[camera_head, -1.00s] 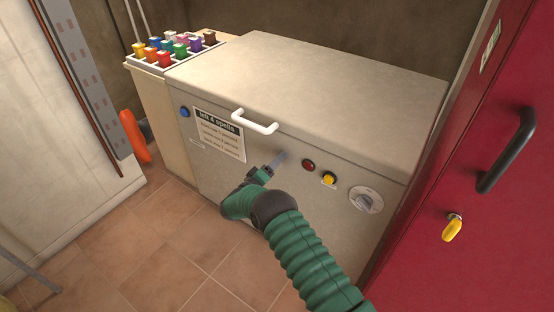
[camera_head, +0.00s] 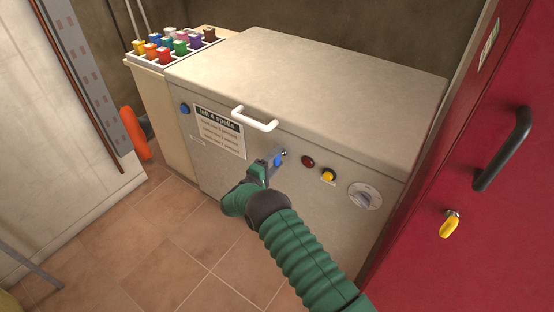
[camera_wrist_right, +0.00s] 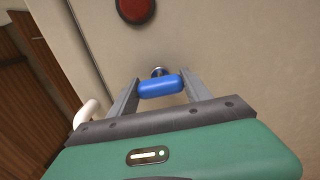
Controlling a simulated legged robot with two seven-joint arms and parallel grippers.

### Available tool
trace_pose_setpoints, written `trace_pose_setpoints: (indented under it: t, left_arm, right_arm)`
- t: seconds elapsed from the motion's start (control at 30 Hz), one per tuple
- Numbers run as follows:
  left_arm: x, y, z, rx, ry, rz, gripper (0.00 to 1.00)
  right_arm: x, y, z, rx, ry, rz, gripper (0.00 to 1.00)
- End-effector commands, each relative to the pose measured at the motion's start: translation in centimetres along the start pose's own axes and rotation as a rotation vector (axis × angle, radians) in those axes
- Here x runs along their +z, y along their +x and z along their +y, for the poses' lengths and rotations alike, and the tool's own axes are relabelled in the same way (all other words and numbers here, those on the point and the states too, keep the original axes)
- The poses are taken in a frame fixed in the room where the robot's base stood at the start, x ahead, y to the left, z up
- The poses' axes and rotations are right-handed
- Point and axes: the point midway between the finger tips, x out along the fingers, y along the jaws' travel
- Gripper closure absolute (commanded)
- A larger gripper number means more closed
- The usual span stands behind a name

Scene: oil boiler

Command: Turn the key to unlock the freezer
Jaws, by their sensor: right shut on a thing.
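The freezer (camera_head: 310,75) is a grey chest with a white handle (camera_head: 255,120) on its lid. My right gripper (camera_head: 279,159) is at its front panel, just below and right of the handle. It is shut on the blue key (camera_head: 278,160). In the right wrist view the key's blue grip (camera_wrist_right: 160,86) lies crosswise between the two grey fingers. The round metal lock (camera_wrist_right: 158,72) shows just behind the key, which appears to sit in it; the shaft is hidden. My left gripper is not in view.
A red cabinet (camera_head: 450,150) with a yellow key (camera_head: 449,225) stands close at right. Coloured blocks fill a tray (camera_head: 150,67) at left. Tiled floor is open in front.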

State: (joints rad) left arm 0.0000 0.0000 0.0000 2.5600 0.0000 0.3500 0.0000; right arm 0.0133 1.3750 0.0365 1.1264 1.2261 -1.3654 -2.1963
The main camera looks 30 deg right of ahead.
Motion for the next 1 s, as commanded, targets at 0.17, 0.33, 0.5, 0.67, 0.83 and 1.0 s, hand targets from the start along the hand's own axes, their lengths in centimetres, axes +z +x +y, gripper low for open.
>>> trace_pose_setpoints:
  t: [0.17, 0.33, 0.5, 0.67, 0.83, 1.0]
  left_arm:
    - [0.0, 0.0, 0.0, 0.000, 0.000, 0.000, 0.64]
    - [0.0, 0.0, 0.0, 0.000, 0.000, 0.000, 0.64]
    - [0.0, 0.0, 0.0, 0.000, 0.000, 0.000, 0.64]
    - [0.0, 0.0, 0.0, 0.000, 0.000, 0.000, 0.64]
    - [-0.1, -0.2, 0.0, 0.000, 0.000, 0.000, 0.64]
    - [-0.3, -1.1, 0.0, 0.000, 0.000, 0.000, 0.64]
  right_arm:
    - [-0.4, -0.2, -0.1, -0.003, -0.002, 0.012, 0.84]
    - [-0.4, -0.2, -0.1, -0.003, -0.002, 0.011, 0.37]
    - [-0.2, -0.1, 0.0, -0.002, 0.000, 0.007, 0.22]
    - [-0.1, -0.1, 0.1, -0.001, 0.001, 0.004, 0.22]
    - [-0.1, -0.8, 0.1, -0.002, 0.000, 0.004, 0.22]
    - [-0.2, -4.5, 0.3, -0.003, -0.001, 0.008, 0.22]
